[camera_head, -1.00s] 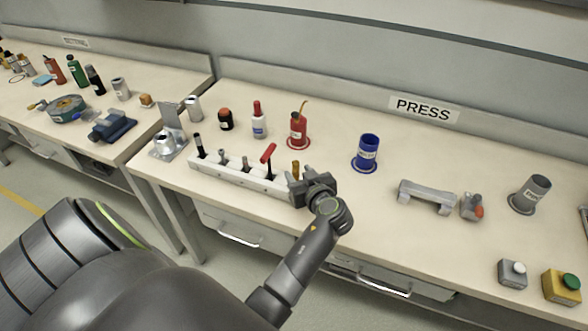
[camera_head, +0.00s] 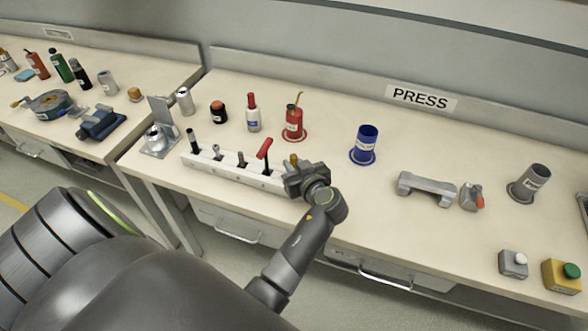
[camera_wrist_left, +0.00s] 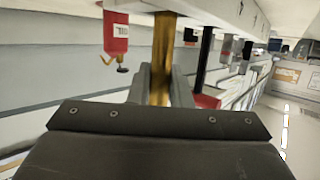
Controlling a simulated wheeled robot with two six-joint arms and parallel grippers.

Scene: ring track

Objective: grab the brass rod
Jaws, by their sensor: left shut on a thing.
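The brass rod (camera_wrist_left: 163,50) stands between the fingers of my left gripper in the left wrist view. In the head view only the rod's top (camera_head: 294,158) shows above the gripper, at the right end of a white tool rack (camera_head: 225,173). My left gripper (camera_head: 296,175) is shut on the rod; its fingers (camera_wrist_left: 160,84) also show in the left wrist view. Whether the rod is still seated in the rack cannot be told. My right gripper is not in view.
The rack also holds a red-handled tool (camera_head: 265,149) and several dark tools. A grey bracket (camera_head: 426,190) lies to the right. Bench between cup and bracket is clear.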

